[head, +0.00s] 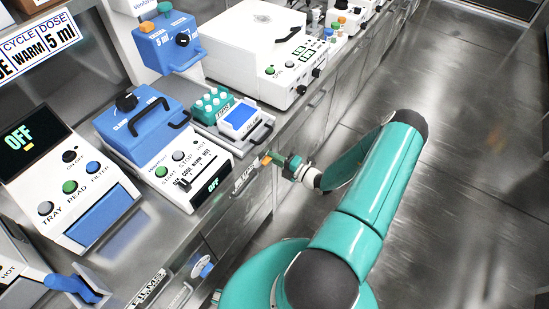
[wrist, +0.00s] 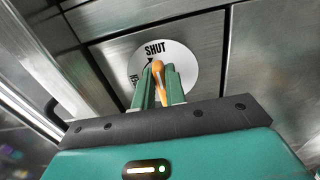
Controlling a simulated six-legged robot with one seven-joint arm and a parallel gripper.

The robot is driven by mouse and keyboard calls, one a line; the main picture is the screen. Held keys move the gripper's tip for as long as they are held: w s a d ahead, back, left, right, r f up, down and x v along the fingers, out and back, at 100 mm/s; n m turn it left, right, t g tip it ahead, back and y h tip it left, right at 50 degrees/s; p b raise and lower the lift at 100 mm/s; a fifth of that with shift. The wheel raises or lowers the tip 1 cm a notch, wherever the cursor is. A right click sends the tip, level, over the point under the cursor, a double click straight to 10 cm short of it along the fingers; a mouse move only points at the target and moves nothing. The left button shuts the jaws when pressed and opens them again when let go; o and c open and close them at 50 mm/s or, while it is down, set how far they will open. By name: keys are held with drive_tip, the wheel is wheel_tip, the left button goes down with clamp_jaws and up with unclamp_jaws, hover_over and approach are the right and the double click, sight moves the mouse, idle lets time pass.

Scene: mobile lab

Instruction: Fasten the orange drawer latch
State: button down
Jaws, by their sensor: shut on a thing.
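The orange drawer latch (wrist: 158,72) shows in the wrist view in front of a round white label on the steel drawer front. Its tip points up at the word SHUT on the label (wrist: 179,50). My gripper (wrist: 160,87) is shut on the latch, with one green finger on each side of it. In the head view the latch (head: 266,160) is a small orange spot at the cabinet front, and my gripper (head: 279,161) reaches it from the right. The lower part of the label is hidden behind the fingers.
The steel counter (head: 120,262) above carries a white warmer (head: 190,172), a blue box (head: 140,122), a reader (head: 68,180) and a large white machine (head: 255,55). Another round label (head: 203,267) is on the cabinet front nearer me. The floor (head: 455,170) to the right is clear.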

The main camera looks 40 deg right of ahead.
drive_tip(key=c, duration=1.4)
unclamp_jaws()
drive_tip(key=shift+c, duration=0.2)
drive_tip(key=v, duration=1.3)
drive_tip(key=shift+s+d, duration=0.15)
drive_tip(key=shift+s, duration=0.2)
